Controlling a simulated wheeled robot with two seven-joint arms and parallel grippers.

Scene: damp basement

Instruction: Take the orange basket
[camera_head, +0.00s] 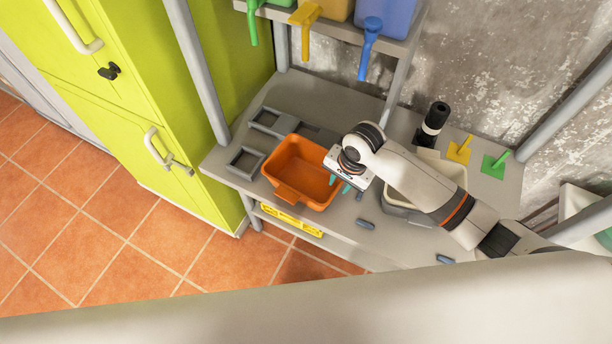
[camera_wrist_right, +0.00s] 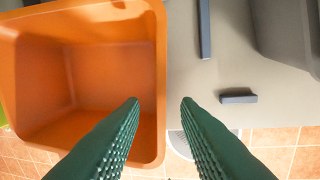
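The orange basket (camera_head: 299,172) stands upright and empty on the grey shelf top, left of my right arm. My right gripper (camera_head: 347,184) is at the basket's right side, pointing down. In the right wrist view the basket (camera_wrist_right: 85,75) fills the left half. The green ridged fingers of my right gripper (camera_wrist_right: 160,102) are spread apart there, with the basket's right wall between them in the picture. I cannot tell whether either finger touches the wall. My left gripper is not in view.
Grey trays (camera_head: 246,162) lie left of the basket, and a pale bin (camera_head: 444,170) stands behind my right arm. Small grey-blue pieces (camera_head: 365,224) lie near the front edge. A black bottle (camera_head: 432,122) stands at the back. A green cabinet (camera_head: 180,90) borders the left.

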